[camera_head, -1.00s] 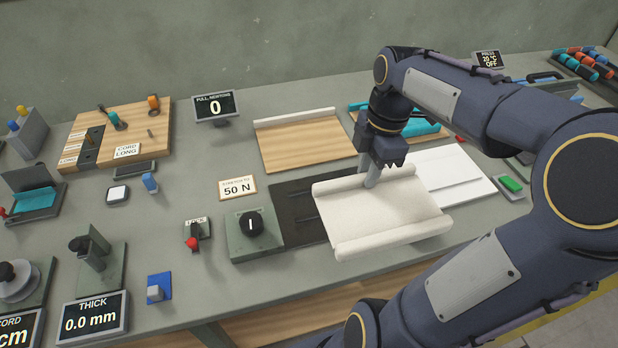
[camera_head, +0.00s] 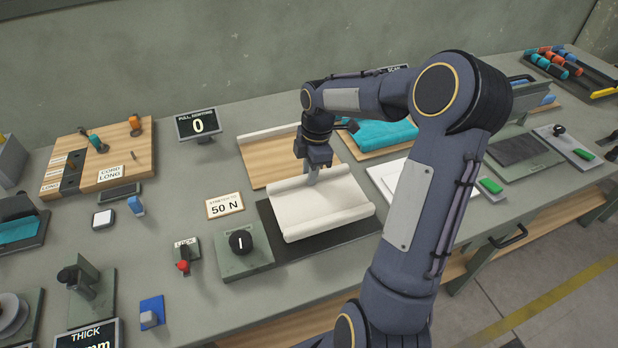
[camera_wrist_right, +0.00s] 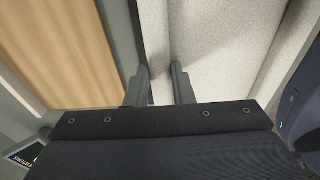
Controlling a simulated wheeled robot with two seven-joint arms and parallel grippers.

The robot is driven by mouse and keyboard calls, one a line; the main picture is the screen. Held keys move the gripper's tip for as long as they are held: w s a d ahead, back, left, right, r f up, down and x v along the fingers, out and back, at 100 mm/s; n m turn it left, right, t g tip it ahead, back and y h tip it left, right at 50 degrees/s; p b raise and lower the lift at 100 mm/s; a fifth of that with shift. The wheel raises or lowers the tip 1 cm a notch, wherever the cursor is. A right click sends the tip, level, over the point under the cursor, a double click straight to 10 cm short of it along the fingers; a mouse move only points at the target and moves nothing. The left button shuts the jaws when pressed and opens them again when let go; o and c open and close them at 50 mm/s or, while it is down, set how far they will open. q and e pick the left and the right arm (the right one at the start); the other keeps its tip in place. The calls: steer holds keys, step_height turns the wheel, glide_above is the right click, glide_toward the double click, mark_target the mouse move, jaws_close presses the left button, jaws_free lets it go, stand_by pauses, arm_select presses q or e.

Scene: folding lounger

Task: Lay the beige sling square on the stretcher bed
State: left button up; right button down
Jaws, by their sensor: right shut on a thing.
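The beige sling (camera_head: 318,212) is a pale sheet with a thick rolled hem along its far and near edges. My right gripper (camera_head: 312,176) points down and is shut on its far hem, left of the middle. The wrist view shows the two fingers (camera_wrist_right: 162,78) on the pale cloth (camera_wrist_right: 215,50). The sling is over the dark stretcher bed (camera_head: 285,250), covering most of it and looking roughly in line with it. Bare bed shows at the left, near and right sides. I cannot tell whether the sling touches it. My left gripper is not in view.
A knob box (camera_head: 243,246) stands close at the bed's left, with a red-handled lock lever (camera_head: 184,264) beyond. A wooden board (camera_head: 262,165) lies behind the sling. A white panel (camera_head: 385,175) lies to the right, partly behind my right arm.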

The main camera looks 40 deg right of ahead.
steer(key=shift+w+f, duration=0.25)
steer(key=shift+f, duration=0.1)
step_height(320, 180, down, 3)
steer(key=shift+r, duration=0.1)
steer(key=shift+s, duration=0.1)
steer(key=shift+f+b, duration=0.35)
steer(key=shift+f, duration=0.3)
steer(key=c, duration=1.3)
jaws_free()
steer(key=shift+o, duration=0.2)
steer(key=shift+r, duration=0.15)
